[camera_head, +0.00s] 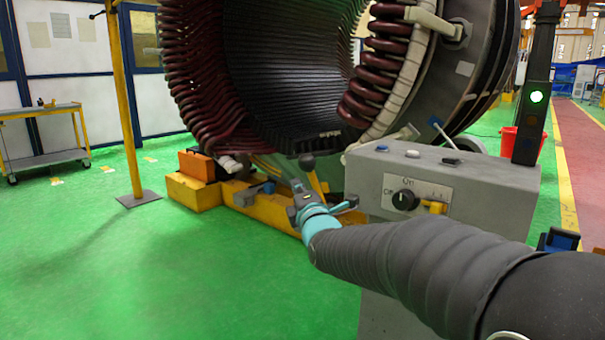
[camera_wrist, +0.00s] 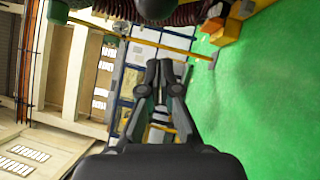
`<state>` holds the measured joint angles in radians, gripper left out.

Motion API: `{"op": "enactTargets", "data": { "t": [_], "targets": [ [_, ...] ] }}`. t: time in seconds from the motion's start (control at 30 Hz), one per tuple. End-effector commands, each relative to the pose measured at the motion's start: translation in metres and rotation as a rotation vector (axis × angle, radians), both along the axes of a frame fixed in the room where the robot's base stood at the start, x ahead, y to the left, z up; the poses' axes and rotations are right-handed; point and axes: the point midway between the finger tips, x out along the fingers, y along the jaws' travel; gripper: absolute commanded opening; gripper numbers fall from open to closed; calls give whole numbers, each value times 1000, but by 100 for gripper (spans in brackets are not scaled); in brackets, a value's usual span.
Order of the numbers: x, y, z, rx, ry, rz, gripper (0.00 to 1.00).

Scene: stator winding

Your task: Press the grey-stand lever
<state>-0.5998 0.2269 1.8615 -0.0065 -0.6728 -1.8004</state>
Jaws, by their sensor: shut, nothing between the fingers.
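The grey stand (camera_head: 492,196) is right of centre in the head view, in front of the stator. My gripper (camera_head: 292,186) is left of the stand, beyond my dark sleeved arm, near and below the ball knob. In the wrist view my gripper (camera_wrist: 159,66) is shut and empty. A dark rounded thing (camera_wrist: 156,8) at that view's top edge is cut off.
The stand has a black rotary knob (camera_head: 404,200), a yellow switch (camera_head: 434,207) and a blue button (camera_head: 381,148). The large stator (camera_head: 285,70) rises behind, on a yellow base (camera_head: 196,190). A yellow post (camera_head: 124,100) and trolley (camera_head: 42,157) stand left. Green floor is free at left.

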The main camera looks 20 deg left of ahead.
Motion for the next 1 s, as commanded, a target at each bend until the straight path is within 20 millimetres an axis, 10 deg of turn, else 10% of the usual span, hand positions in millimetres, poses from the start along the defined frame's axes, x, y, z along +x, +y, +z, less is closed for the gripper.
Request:
{"op": "enactTargets", "data": {
  "t": [0.4, 1.0],
  "targets": [
    [49, 3, 13, 0, 0, -1, 0],
    [60, 14, 26, 2, -3, 25, 0]
  ]
}}
